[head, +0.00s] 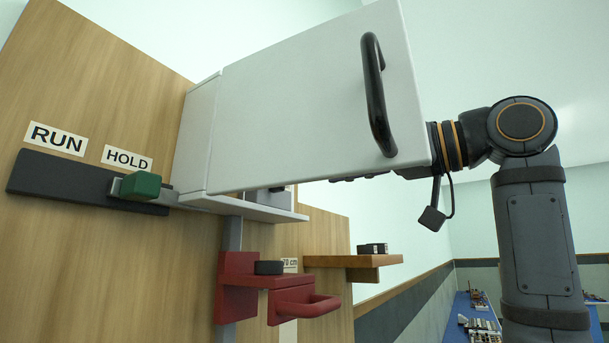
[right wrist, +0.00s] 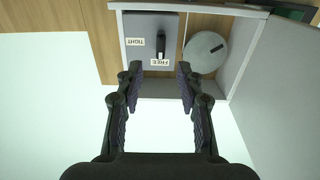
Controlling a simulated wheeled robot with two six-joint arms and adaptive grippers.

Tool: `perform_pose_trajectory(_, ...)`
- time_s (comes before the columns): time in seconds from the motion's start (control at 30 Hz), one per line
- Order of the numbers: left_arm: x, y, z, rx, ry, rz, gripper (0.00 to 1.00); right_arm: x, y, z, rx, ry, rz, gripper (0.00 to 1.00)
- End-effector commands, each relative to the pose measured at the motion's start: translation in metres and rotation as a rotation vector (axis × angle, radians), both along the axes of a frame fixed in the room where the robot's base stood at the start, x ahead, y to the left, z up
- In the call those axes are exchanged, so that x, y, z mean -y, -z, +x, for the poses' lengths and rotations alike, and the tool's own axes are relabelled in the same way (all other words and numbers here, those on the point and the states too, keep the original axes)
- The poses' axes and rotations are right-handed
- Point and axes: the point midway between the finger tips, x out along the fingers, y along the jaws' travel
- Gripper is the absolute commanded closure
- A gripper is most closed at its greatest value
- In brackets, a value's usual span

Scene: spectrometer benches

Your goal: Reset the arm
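A white cabinet (head: 197,135) on the wooden panel has its door (head: 300,90) swung open, with a black handle (head: 376,95). In the right wrist view, a grey box (right wrist: 141,25) inside the cabinet carries a small dark lever (right wrist: 160,45) by an upside-down FREE label (right wrist: 160,62); a TIGHT label (right wrist: 135,42) is beside it. A round grey disc (right wrist: 206,52) with a dark mark is next to the box. My right gripper (right wrist: 158,72) is open and empty, its fingers spread either side of the lever in that view. The door mostly hides it in the head view. My left gripper is not in view.
A green knob (head: 141,186) on a dark rail (head: 75,182) is near the HOLD label, right of RUN. Below the cabinet, a red bracket (head: 236,300) with a looped handle sits on a grey post (head: 232,233). A wooden shelf (head: 340,261) holds dark blocks.

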Motion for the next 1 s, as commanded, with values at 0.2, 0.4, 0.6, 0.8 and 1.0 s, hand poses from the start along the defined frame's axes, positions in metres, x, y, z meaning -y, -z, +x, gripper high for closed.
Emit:
perform_pose_trajectory(0.2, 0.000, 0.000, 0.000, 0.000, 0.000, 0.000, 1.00, 0.019, 0.000, -0.014, 0.000, 0.000, 0.000, 0.62)
perform_pose_trajectory(0.4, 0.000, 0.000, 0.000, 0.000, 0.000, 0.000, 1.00, 0.020, 0.000, -0.015, -0.001, -0.001, -0.001, 0.62)
perform_pose_trajectory(0.6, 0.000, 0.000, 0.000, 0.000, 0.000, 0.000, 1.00, 0.020, 0.000, -0.015, 0.000, -0.001, 0.000, 0.62)
perform_pose_trajectory(0.8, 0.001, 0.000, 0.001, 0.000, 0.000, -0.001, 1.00, 0.020, 0.004, -0.010, -0.008, 0.004, 0.000, 0.62)
perform_pose_trajectory(1.0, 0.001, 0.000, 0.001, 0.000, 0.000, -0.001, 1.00, 0.028, 0.091, 0.066, -0.133, 0.100, -0.008, 0.62)
